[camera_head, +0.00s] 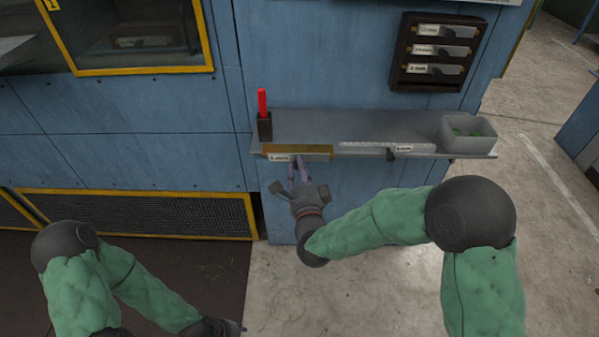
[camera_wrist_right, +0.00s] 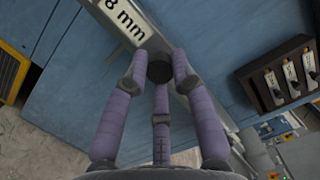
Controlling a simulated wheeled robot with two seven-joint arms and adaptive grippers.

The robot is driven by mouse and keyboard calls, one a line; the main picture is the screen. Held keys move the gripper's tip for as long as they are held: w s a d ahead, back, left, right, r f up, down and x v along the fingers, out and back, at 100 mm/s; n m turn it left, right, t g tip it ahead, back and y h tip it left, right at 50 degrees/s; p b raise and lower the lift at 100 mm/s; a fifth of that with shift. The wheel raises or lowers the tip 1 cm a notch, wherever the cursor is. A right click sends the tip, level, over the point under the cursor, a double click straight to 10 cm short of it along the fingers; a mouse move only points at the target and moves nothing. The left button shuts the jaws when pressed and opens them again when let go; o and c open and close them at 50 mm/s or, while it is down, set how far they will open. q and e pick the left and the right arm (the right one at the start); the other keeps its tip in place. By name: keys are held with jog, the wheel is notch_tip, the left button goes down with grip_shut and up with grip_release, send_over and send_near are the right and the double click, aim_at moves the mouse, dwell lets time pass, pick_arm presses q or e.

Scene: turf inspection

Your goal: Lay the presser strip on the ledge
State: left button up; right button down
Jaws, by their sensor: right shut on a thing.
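My right gripper (camera_head: 298,172) is at the left front edge of the grey ledge (camera_head: 330,123). Its purple fingers are shut around a small black knob (camera_wrist_right: 160,68) in the wrist view. The knob belongs to a strip with a white "8 mm" label (camera_wrist_right: 124,18), which I take as the presser strip. In the head view its label (camera_head: 279,157) shows just left of the fingers, against an amber band (camera_head: 312,150) along the ledge front. I cannot tell whether the strip touches the ledge. My left gripper (camera_head: 232,328) is low at the bottom edge, its fingers unclear.
A red marker (camera_head: 262,102) stands in a dark holder (camera_head: 264,127) at the ledge's left end. A pale strip (camera_head: 365,146) with a label and knob lies right of centre. A grey bin (camera_head: 468,146) sits at the right end. A dark rack (camera_head: 400,75) holds three labelled pieces above.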

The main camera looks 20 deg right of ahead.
aim_at(300, 154)
jog(key=shift+w+d+b, duration=0.25)
jog(key=shift+w+b, duration=0.15)
jog(key=shift+w, duration=0.45)
jog(key=shift+w+d+b, duration=0.3)
jog(key=shift+w+b, duration=0.05)
jog(key=shift+w, duration=0.5)
jog(key=shift+w+d+b, duration=0.25)
jog(key=shift+w+b, duration=0.15)
jog(key=shift+w, duration=0.45)
jog(key=shift+w+f+b, duration=0.1)
jog(key=shift+f+b, duration=1.3)
jog(key=shift+b, duration=0.1)
jog(key=shift+f+b, duration=0.25)
jog(key=shift+b, duration=0.8)
jog(key=c, duration=1)
grip_release()
jog(key=shift+o, duration=0.2)
jog(key=shift+f, duration=0.15)
jog(key=s+a, duration=0.1)
jog(key=s, duration=1)
jog(key=shift+s+a+f, duration=0.15)
jog(key=shift+s+f, duration=0.15)
jog(key=shift+s, duration=0.1)
